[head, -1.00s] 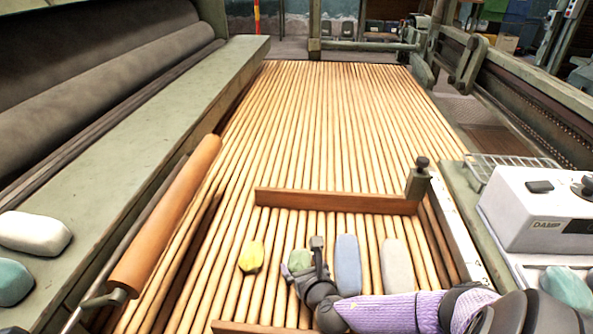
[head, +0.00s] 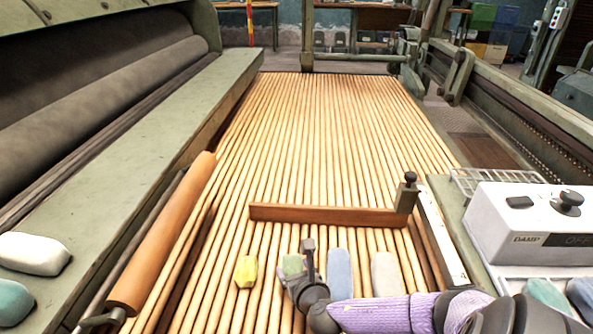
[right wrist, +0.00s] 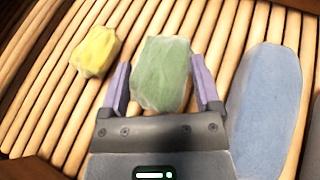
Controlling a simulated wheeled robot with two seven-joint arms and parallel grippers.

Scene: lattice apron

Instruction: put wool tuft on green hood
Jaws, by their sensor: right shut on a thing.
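A small pale-green wool tuft (head: 292,266) is on the slatted lattice, partly hidden by my right gripper (head: 307,258) in the head view. In the right wrist view the green tuft (right wrist: 162,72) sits between the two purple fingers of the right gripper (right wrist: 162,86), which is shut on it. I cannot tell whether the tuft is clear of the slats. The green hood appears to be the long grey-green painted metal surface (head: 165,125) along the left, beside the lattice. My left gripper is not in view.
A yellow tuft (head: 246,271) lies left of the gripper; a blue (head: 340,272) and a grey one (head: 386,274) lie right. A brown bar (head: 320,214) crosses behind them. A white tuft (head: 32,254) and teal tuft (head: 12,302) rest at left. An orange roller (head: 165,235) edges the lattice.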

